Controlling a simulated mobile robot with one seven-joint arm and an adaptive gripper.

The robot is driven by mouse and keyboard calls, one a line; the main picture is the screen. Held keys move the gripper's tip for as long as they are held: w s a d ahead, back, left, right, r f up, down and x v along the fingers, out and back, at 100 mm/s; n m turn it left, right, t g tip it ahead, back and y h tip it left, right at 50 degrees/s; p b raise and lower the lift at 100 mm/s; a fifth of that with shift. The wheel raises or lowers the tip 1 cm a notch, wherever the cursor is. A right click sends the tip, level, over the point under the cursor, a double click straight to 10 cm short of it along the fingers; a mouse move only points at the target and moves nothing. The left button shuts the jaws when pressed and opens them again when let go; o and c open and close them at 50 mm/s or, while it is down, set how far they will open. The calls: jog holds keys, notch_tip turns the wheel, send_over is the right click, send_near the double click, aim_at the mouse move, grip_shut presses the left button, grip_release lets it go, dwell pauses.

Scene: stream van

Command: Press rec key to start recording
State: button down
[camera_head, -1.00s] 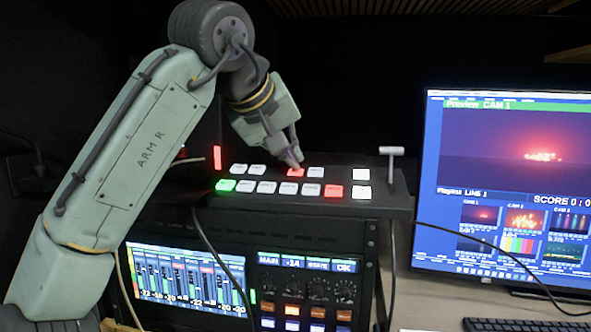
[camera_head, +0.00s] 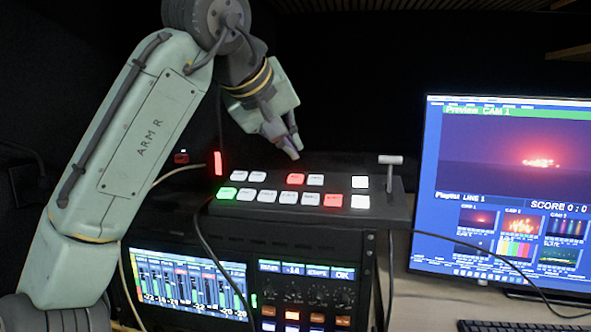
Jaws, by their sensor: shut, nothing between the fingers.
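The switcher panel (camera_head: 395,205) lies on top of the equipment rack, with two rows of keys. A red-lit key (camera_head: 295,179) is in the back row and another red-lit key (camera_head: 333,200) is in the front row. A green-lit key (camera_head: 227,193) is at the front left; the others look white. The key labels are too small to read, so I cannot tell which one is the rec key. My gripper (camera_head: 291,149) is shut and empty. It points down above the back row, just over the red-lit key, with a visible gap between.
A T-shaped lever (camera_head: 390,170) stands at the panel's right end. A monitor (camera_head: 430,180) is to the right, showing "Preview CAM 1". A mixer screen (camera_head: 188,282) and rack controls (camera_head: 306,292) sit below. Cables (camera_head: 207,240) run down the rack front. A keyboard (camera_head: 520,325) is at bottom right.

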jog(key=r+p, duration=0.1)
jog(key=r, duration=0.2)
jog(key=shift+s+a+p, duration=0.1)
jog(key=shift+s+p, duration=0.3)
